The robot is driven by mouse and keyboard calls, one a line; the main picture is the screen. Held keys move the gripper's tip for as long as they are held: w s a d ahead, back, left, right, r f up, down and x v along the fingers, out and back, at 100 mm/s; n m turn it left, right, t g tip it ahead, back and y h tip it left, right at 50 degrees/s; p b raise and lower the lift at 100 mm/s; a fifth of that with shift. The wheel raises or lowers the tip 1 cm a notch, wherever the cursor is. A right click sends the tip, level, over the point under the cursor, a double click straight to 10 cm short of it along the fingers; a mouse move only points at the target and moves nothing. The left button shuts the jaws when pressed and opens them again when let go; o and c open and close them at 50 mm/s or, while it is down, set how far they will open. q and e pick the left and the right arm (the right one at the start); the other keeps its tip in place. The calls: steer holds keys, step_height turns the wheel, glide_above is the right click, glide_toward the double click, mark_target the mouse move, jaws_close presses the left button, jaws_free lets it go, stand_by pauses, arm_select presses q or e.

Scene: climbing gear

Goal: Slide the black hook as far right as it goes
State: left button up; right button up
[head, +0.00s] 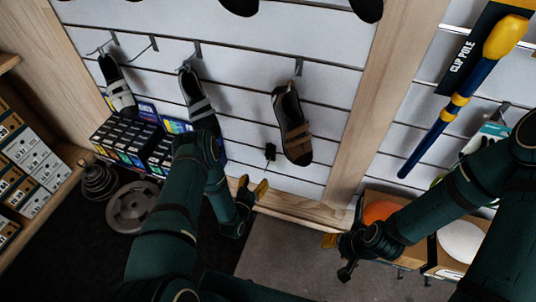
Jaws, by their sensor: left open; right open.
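A small black hook (270,152) sits on the white slatted wall, low down, left of a hanging brown climbing shoe (292,125). Its fine shape is too small to make out. My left gripper (252,187) is open and empty, with yellow fingertips pointing up, below and slightly left of the hook and apart from it in the picture. My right gripper (337,254) is open and empty, low at the right, near the wooden post's foot and well away from the hook.
Grey shoes (197,105) hang from metal hooks further left. A wooden post (375,100) bounds the wall panel on the right. Stacked dark boxes (125,140) and weight plates (132,206) stand at left. A cardboard box (450,262) is at right. A clip pole (460,95) hangs upper right.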

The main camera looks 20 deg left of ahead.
mark_target(267, 156)
arm_select(q)
steer(key=shift+t, duration=0.3)
steer(key=w+b, duration=0.1)
steer(key=w, duration=0.3)
steer(key=w+b, duration=0.1)
steer(key=w, duration=0.4)
steer(key=w+d+b, duration=0.1)
steer(key=w, duration=0.3)
steer(key=shift+w+r, duration=0.1)
steer(key=shift+w, duration=0.3)
jaws_close()
